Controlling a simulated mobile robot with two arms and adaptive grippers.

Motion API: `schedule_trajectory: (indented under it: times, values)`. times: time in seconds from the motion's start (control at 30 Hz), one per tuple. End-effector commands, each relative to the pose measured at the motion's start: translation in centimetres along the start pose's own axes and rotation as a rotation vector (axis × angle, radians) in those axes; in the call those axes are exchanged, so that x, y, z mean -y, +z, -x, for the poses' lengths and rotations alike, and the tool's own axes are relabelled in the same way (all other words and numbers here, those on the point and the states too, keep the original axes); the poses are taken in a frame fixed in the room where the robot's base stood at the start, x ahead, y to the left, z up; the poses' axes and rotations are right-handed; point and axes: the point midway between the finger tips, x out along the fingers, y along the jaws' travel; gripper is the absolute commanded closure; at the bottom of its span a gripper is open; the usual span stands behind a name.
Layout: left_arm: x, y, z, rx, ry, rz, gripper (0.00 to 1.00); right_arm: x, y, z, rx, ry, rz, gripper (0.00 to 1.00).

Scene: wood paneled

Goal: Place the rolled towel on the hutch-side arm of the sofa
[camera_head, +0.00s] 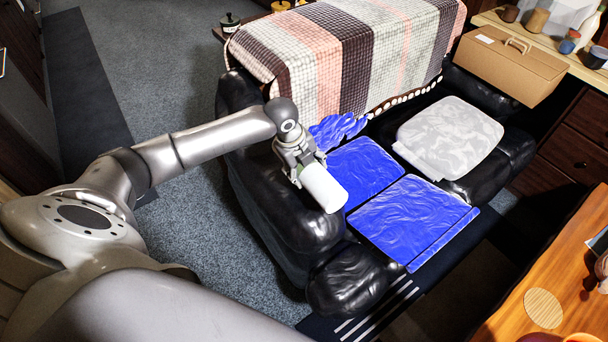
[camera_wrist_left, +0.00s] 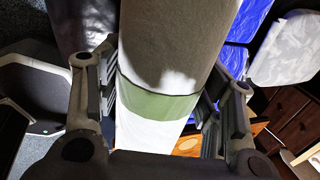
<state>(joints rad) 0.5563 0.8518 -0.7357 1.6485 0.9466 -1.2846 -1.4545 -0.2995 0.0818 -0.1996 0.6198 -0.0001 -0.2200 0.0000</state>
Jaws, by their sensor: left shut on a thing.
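My left gripper (camera_head: 301,170) is shut on the rolled towel (camera_head: 325,189), a pale cylinder. In the left wrist view the towel (camera_wrist_left: 165,50) is grey, with a green band and a white part, between the two fingers (camera_wrist_left: 160,95). The towel shows over the inner edge of the left arm (camera_head: 290,215) of the black sofa; I cannot tell whether it touches. The sofa's right arm (camera_head: 515,152) is beside the dark wooden drawer unit (camera_head: 575,150), apparently the hutch, and looks bare. My right gripper is not in view.
Blue cloths (camera_head: 410,220) and a grey-white cushion (camera_head: 450,135) lie on the seat. A checked blanket (camera_head: 340,50) covers the backrest. A wooden table (camera_head: 500,322) is at the lower right.

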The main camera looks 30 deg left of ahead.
Motion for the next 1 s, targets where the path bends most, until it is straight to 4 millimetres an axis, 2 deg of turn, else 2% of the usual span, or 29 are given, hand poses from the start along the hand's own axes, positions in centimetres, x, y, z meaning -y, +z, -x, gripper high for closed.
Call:
schedule_trajectory:
  times: [0.1, 0.37, 0.57, 0.97, 1.0]
  values:
    - [0.1, 1.1, -1.4, 0.0, -0.002, 0.002, 0.69, 0.1, 0.0, -0.2, 0.0, -0.001, 0.0, 0.51]
    - [0.0, 2.2, -2.9, 0.001, -0.002, 0.002, 0.69, 0.4, 0.0, -0.3, -0.001, -0.004, -0.002, 0.51]
    - [-0.8, 2.2, -5.4, 0.0, -0.002, 0.001, 0.69, 0.4, -0.1, -0.1, -0.001, -0.004, -0.002, 0.51]
    - [-1.0, 2.2, -6.0, 0.001, -0.003, 0.0, 0.69, 0.4, 0.0, -0.3, -0.001, -0.004, -0.001, 0.51]
    - [-1.0, 2.2, -5.9, 0.001, -0.002, -0.001, 0.33, 0.4, 0.0, -0.2, -0.001, -0.004, -0.001, 0.51]
